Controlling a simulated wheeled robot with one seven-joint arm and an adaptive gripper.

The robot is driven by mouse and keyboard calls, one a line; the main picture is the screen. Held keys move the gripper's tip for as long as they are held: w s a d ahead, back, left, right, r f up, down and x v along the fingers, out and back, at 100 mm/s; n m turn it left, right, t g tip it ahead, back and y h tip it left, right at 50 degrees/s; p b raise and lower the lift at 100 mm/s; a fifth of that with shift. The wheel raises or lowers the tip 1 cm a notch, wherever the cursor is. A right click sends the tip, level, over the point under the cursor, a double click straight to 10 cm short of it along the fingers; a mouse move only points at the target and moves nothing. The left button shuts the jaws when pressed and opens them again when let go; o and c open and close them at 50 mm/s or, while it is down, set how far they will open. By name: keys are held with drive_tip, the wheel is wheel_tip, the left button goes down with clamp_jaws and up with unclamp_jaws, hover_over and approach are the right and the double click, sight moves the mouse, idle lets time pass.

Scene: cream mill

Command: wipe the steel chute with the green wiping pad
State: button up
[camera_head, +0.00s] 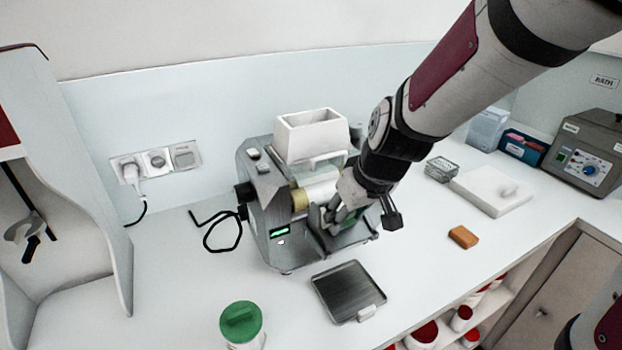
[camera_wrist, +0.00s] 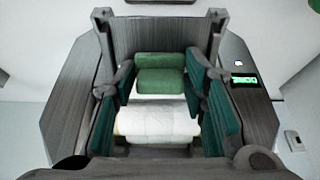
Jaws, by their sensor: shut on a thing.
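My gripper (camera_head: 340,212) reaches down to the front of the mill; it also shows in the wrist view (camera_wrist: 158,90) with a teal-padded finger on each side. It is shut on the green wiping pad (camera_wrist: 160,82), which lies between the fingertips. The steel chute (camera_wrist: 150,38) is the grey brushed surface just beyond the pad, between two raised sides. In the head view my gripper largely hides the pad and part of the chute (camera_head: 345,240). I cannot tell for sure whether the pad touches the chute.
The mill (camera_head: 280,232) has a white hopper (camera_head: 312,136) on top and a pale roller (camera_wrist: 155,122). A dark tray (camera_head: 348,290), a green-lidded jar (camera_head: 240,322) and an orange block (camera_head: 463,237) stand nearby. The counter between is clear.

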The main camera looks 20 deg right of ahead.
drive_tip(key=shift+s+d+f+b, duration=0.15)
drive_tip(key=shift+s+f, duration=0.15)
drive_tip(key=shift+s, duration=0.25)
drive_tip(key=shift+s+d+f+b, duration=0.15)
drive_tip(key=shift+s+f, duration=0.15)
drive_tip(key=shift+s, duration=0.2)
drive_tip(key=shift+w+a+r+p, duration=0.15)
drive_tip(key=shift+w+r, duration=0.2)
drive_tip(key=shift+w, duration=0.3)
drive_tip(key=shift+w+a+r+p, duration=0.2)
drive_tip(key=shift+w+r, duration=0.15)
drive_tip(key=shift+w, duration=0.3)
drive_tip(key=shift+w+a+r+p, duration=0.15)
drive_tip(key=shift+w+r, duration=0.2)
drive_tip(key=shift+w, duration=0.3)
drive_tip(key=shift+s+d+f+b, duration=0.2)
drive_tip(key=shift+s+f, duration=0.1)
drive_tip(key=shift+s, duration=0.35)
drive_tip(key=shift+s+d+f+b, duration=0.1)
drive_tip(key=shift+s+f+b, duration=0.2)
drive_tip(key=shift+s, duration=0.35)
drive_tip(key=shift+s+d+f+b, duration=0.1)
drive_tip(key=shift+s+f, duration=0.25)
drive_tip(key=shift+s, duration=0.3)
wheel_tip(320, 180, up, 8)
drive_tip(key=s+p, duration=0.1)
drive_tip(key=p, duration=0.4)
drive_tip(key=shift+d, duration=0.15)
drive_tip(key=shift+s+f, duration=0.1)
drive_tip(key=shift+f, duration=0.1)
